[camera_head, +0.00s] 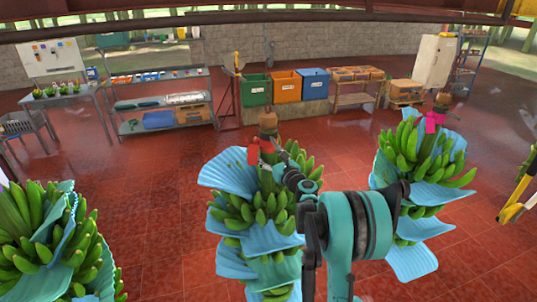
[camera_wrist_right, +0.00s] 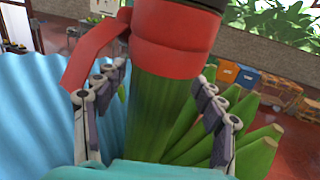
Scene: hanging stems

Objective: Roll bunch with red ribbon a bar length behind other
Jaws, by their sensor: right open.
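The bunch with the red ribbon (camera_head: 255,151) hangs in the middle of the head view, green bananas between blue sheets. In the right wrist view its red ribbon (camera_wrist_right: 172,55) wraps the stem, with a loose tail at left. The other bunch (camera_head: 420,150), with a pink ribbon (camera_head: 432,121), hangs to the right. My right gripper (camera_head: 274,158) is at the red-ribboned stem. In the right wrist view the open fingers (camera_wrist_right: 158,80) stand on either side of the green stem, just below the ribbon. Whether they touch it is unclear. My left gripper is not in view.
A third bunch (camera_head: 45,240) with blue sheets hangs at lower left. Behind are a shelf table (camera_head: 165,105), green, orange and blue bins (camera_head: 286,87), and a wooden rack (camera_head: 357,88). A yellow part (camera_head: 518,195) shows at the right edge. Red floor lies clear between bunches.

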